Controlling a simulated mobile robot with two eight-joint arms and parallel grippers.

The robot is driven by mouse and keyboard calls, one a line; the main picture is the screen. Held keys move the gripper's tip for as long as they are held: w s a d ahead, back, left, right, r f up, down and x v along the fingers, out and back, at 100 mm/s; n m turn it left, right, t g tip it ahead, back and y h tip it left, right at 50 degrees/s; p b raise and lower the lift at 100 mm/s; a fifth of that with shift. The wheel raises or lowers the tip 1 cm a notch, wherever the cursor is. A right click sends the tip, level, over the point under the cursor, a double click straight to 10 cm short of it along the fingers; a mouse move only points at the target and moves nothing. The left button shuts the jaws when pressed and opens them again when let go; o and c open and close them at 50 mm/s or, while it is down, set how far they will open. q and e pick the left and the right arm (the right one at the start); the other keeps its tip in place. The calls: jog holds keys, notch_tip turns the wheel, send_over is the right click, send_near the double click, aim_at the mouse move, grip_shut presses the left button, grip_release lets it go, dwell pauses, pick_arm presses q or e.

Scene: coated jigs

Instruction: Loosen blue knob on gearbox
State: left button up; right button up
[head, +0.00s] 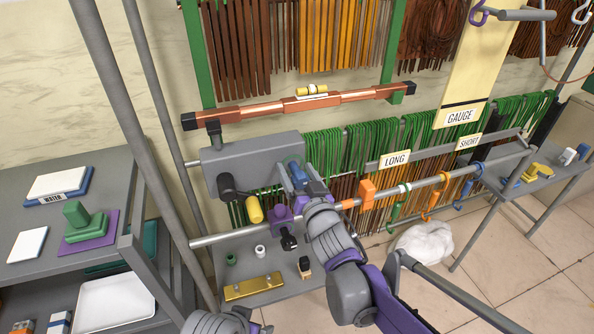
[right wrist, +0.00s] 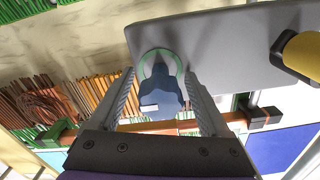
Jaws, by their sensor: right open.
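The grey gearbox (head: 240,160) hangs on the rail frame, with a black knob (head: 226,186), a yellow knob (head: 254,210) and the blue knob (head: 296,170) on its front. My right gripper (head: 298,182) is at the blue knob and partly covers it in the head view. In the right wrist view, the blue knob (right wrist: 161,88) lies between the two open fingers (right wrist: 160,92), with a visible gap on each side. A green ring (right wrist: 158,60) surrounds its base. At the bottom edge of the head view, part of my left arm shows; its fingers are not clear.
A rail runs below the gearbox with a purple clamp (head: 281,217) and an orange clamp (head: 367,190). A small shelf below holds a brass plate (head: 252,287). A grey shelf unit (head: 110,180) stands at the left. A yellow knob (right wrist: 304,54) is near my right gripper.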

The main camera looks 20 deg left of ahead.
grip_shut()
dwell(0.4)
jog(key=shift+n, duration=0.3)
jog(key=n, duration=0.4)
jog(key=shift+p, duration=0.35)
jog(key=n+p, duration=0.1)
jog(key=n, duration=0.4)
jog(key=shift+a, duration=0.1)
jog(key=n+p, duration=0.1)
jog(key=n, duration=0.3)
jog(key=shift+s, duration=0.1)
jog(key=n+p, duration=0.1)
jog(key=n, duration=0.3)
jog(key=shift+n+p, duration=0.3)
jog(key=shift+n, duration=0.3)
